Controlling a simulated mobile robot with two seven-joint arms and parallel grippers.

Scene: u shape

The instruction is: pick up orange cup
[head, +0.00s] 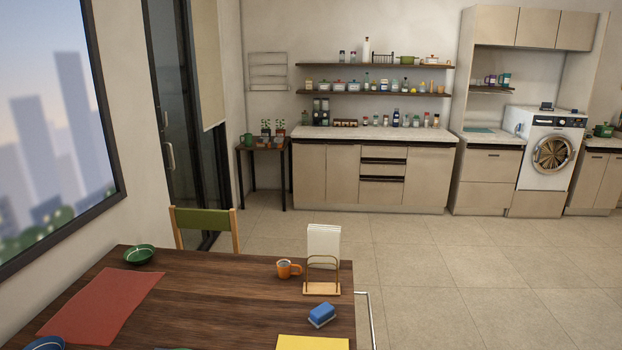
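An orange cup (284,269) stands upright on the dark wooden table (215,285), right of the table's middle. Its handle points right, toward a wooden napkin holder (321,291) with white napkins (324,243). The cup's rim and upper side are in plain view. Neither of my grippers shows in the head view.
A blue sponge-like block (321,315) and a yellow sheet (312,343) lie at the near right of the table. A green bowl (139,254) and red placemat (101,303) are on the left. A green-backed chair (204,221) stands behind. Tiled floor (450,280) is free on the right.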

